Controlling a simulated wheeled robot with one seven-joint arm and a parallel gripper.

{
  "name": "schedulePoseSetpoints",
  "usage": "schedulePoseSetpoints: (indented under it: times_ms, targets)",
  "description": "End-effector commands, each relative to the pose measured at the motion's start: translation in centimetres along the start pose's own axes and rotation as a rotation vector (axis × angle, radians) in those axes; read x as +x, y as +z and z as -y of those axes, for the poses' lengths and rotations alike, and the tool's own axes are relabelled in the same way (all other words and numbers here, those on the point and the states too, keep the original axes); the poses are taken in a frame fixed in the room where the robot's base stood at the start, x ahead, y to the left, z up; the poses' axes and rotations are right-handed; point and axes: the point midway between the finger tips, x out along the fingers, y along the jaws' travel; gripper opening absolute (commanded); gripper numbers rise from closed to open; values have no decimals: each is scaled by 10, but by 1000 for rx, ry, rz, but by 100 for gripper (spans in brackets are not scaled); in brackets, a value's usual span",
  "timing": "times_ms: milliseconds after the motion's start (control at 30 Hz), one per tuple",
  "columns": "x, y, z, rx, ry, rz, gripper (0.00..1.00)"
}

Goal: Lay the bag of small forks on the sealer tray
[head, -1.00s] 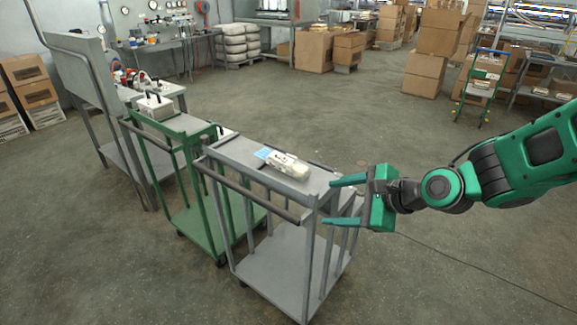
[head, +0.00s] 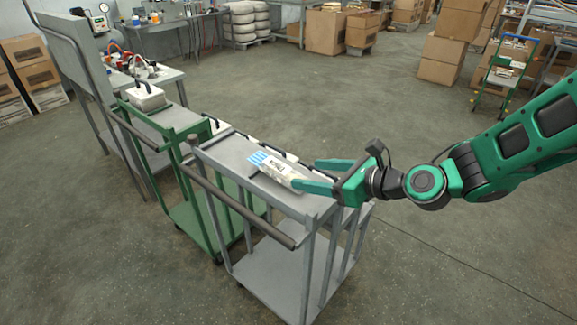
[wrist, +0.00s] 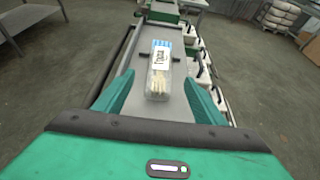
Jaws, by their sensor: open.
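The bag of small forks (head: 277,171) lies flat on the top of the grey cart (head: 228,152). It is a clear bag with a blue-and-white striped end and a dark-lettered label; pale forks show through it in the wrist view (wrist: 159,84). My gripper (head: 307,174) is open at the near end of the bag. In the wrist view its green fingers stand on either side of the bag's fork end, with a gap on both sides. I cannot make out the sealer tray for certain; a bench with devices (head: 158,76) stands at the far left.
A green cart (head: 176,116) with a white box with a black handle (head: 146,97) stands beyond the grey cart. White boxes with black handles (wrist: 206,75) line the cart's right side in the wrist view. Cardboard boxes (head: 450,52) stand at the back; the floor between is open.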

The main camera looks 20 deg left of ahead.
Motion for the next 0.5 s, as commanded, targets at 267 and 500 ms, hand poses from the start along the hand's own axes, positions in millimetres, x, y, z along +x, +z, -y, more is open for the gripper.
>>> schedulePoseSetpoints:
  times_ms: [267, 500]
  targets:
    - [40, 1, -3, -2, 7, 1, 64]
    - [58, 0, -3, -3, 6, 0, 64]
